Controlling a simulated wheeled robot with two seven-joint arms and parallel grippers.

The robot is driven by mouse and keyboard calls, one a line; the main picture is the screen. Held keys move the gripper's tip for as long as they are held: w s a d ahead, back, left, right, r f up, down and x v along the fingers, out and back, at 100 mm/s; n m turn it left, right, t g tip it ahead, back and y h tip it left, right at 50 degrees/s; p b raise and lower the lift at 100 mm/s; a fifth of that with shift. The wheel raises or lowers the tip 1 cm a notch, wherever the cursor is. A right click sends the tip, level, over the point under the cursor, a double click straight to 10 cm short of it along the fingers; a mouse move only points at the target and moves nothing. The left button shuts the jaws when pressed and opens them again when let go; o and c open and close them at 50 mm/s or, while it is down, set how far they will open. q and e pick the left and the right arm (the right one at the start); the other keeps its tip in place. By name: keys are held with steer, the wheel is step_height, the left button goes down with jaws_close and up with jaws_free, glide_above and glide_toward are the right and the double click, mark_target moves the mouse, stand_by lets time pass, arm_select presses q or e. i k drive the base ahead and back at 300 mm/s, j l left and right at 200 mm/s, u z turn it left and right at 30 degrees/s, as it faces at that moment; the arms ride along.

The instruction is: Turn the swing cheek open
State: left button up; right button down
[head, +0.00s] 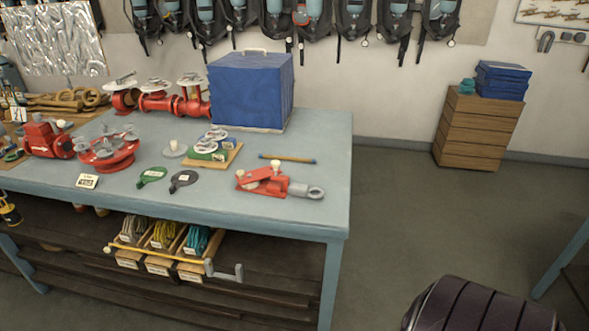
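A red block-like device (262,182) lies on the blue-grey workbench (225,207), near its right front corner. It has red plates, pale round knobs on top and a grey shank ending in a ring (313,192) that points right. It looks like the thing with the swing cheek. At this size I cannot tell the cheek from the other red plates, nor whether it is open or closed. Neither of my grippers shows in the head view, and nothing is touching the device.
A yellow-and-blue rod (287,159) lies just behind the device. A blue box (251,90) stands at the back. Red valves (107,150) and flat tags (184,180) lie to the left. Bare floor (420,215) is on the right, with a dark banded shape (480,305) below.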

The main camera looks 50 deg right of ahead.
mark_target(243, 179)
steer(key=l+z, duration=0.1)
steer(key=l, duration=0.3)
steer(key=i+l, duration=0.1)
steer(key=l, duration=0.3)
steer(key=i+l+z, duration=0.15)
steer(key=l, duration=0.3)
steer(key=k, duration=0.05)
